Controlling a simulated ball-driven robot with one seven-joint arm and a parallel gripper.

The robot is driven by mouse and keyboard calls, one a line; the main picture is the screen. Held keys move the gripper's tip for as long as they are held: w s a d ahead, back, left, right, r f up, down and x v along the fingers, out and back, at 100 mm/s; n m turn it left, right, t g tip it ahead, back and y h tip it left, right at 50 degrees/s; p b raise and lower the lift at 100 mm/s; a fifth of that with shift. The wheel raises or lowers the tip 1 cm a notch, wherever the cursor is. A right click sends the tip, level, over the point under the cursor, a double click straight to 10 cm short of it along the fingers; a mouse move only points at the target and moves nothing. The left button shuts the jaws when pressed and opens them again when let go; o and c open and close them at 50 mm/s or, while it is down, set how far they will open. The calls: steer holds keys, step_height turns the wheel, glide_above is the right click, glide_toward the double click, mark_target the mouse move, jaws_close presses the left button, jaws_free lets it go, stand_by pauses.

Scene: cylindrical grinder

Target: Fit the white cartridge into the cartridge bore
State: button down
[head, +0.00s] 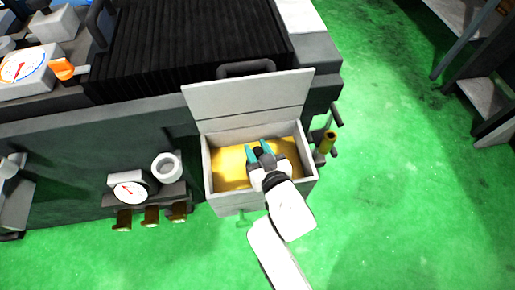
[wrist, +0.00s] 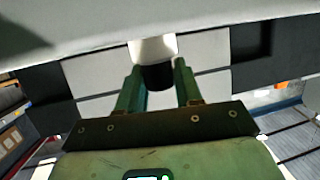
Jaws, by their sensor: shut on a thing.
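My gripper (head: 259,149) is over the open box on the machine's front, its teal fingers pointing toward the raised lid. In the wrist view the fingers (wrist: 158,88) are closed on the white cartridge, whose white body (wrist: 152,47) shows beyond a black end (wrist: 157,77). In the head view only the dark end (head: 259,153) shows between the fingers; the white part cannot be made out. A white round socket with an open top (head: 167,166) stands on the machine's front, left of the box. It may be the cartridge bore; I cannot tell for sure.
The light grey box (head: 235,201) has a yellow interior and a raised lid (head: 250,100). A dial gauge (head: 130,190) and several brass fittings (head: 151,216) sit left of it. A brass-coloured valve (head: 327,142) is at its right. Green floor (head: 390,200) is clear at right.

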steer(key=shift+f+b, duration=1.8)
steer(key=shift+f, duration=0.25)
steer(key=c, duration=1.1)
jaws_free()
steer(key=o, duration=0.4)
steer(key=shift+o, duration=0.2)
steer(key=p+v, duration=0.1)
steer(key=v, duration=1)
steer(key=shift+p, duration=0.3)
steer(key=shift+w+r, duration=0.1)
steer(key=shift+w, duration=0.05)
